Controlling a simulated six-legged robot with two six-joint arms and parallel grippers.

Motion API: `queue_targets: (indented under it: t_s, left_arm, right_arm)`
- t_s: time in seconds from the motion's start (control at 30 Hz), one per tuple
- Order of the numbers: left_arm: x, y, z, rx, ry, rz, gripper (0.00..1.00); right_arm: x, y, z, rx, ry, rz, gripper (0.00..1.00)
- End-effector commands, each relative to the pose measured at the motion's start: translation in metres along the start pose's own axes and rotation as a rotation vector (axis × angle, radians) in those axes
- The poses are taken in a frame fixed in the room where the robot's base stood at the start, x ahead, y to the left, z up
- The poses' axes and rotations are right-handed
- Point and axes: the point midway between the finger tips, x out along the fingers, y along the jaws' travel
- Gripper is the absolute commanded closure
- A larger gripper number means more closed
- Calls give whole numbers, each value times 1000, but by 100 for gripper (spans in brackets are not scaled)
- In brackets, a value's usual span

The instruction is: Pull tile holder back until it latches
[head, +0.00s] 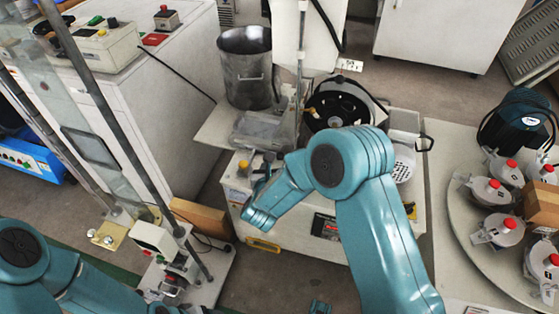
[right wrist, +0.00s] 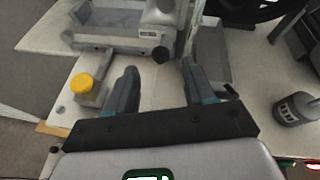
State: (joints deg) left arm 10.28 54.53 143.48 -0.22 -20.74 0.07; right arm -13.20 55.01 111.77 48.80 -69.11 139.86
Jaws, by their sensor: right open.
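The likely tile holder is a grey metal tray-like carriage (head: 262,131) on the white machine, below the steel pot. In the right wrist view it (right wrist: 105,42) lies ahead at the upper left, with a round dark knob at its near right corner. My right gripper (head: 262,176) is in front of the carriage, partly hidden by my own arm. In the right wrist view its two fingers (right wrist: 160,82) are apart, with nothing between them, short of the carriage. My left arm enters at the lower left; its gripper is not clearly seen.
A yellow knob (right wrist: 82,85) on a metal bracket stands left of my right fingers. A steel pot (head: 245,68) stands behind the carriage. A vertical post (right wrist: 190,30) rises just right of it. A round table (head: 450,175) with several red-capped containers is at the right.

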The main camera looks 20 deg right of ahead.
Motion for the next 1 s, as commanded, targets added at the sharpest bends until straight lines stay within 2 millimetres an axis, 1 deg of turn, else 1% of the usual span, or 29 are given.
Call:
queue_targets:
  t_s: [0.03, 0.1, 0.2, 0.3, 0.4, 0.63, 0.67, 0.7, 0.8, 1.0]
  left_arm:
    - [4, -2, -1, -2, 2, 0, 24]
    - [5, -3, -1, -3, 3, 0, 24]
    - [7, -4, -2, -5, 5, -1, 24]
    - [8, -4, -2, -6, 6, -1, 24]
    - [8, -4, -3, -7, 6, -1, 24]
    - [8, -4, -3, -7, 7, -1, 24]
    - [8, -4, -3, -7, 7, -1, 24]
    - [8, -4, -3, -7, 7, -1, 24]
    - [8, -4, -3, -6, 7, -1, 24]
    - [8, -4, -3, -6, 7, -1, 24]
  right_arm:
    - [12, -1, -2, 2, 0, -3, 47]
    - [25, -1, -2, 1, 0, -3, 47]
    - [38, -1, -1, 1, 0, -1, 47]
    - [46, -2, -1, -1, 1, 0, 47]
    - [50, -2, 0, -1, 1, 0, 47]
    - [50, -2, 0, -1, 0, 1, 47]
    - [50, -2, 0, -1, 0, 1, 57]
    - [50, -2, 0, -1, 0, 1, 70]
    - [50, -2, 0, -1, 0, 1, 100]
    - [50, -2, 0, -1, 0, 1, 100]
